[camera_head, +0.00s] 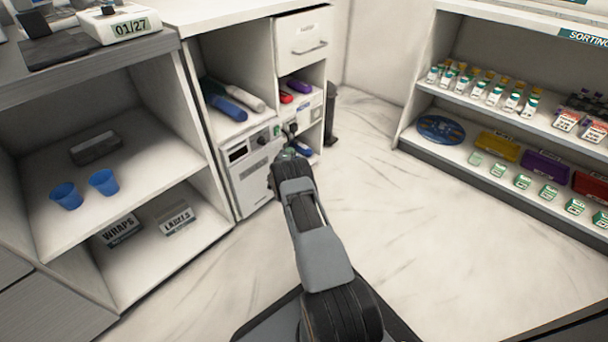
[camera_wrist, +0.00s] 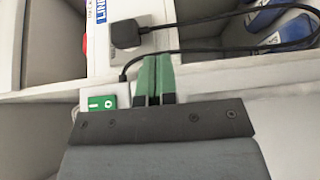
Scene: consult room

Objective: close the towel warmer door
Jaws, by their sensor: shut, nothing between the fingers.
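The likely towel warmer (camera_head: 250,165) is a white box with a dark display, low in the white cabinet, left of my arm. Its front panel (camera_head: 252,186) looks flush with the cabinet front, but my arm hides its right side, so I cannot tell whether the door stands ajar. My gripper (camera_head: 290,152) is in front of the cabinet, at the right of this box. In the wrist view, its green fingers (camera_wrist: 152,78) are together and empty, pointing at a white ledge with a black plug (camera_wrist: 126,34) and a green switch (camera_wrist: 101,103).
Rolled towels (camera_head: 228,102) lie on the shelf above. A white drawer (camera_head: 303,38) is shut at the upper right. A dark bin (camera_head: 330,115) stands beside the cabinet. A stocked shelf unit (camera_head: 500,120) is at right. The floor (camera_head: 400,220) between is clear.

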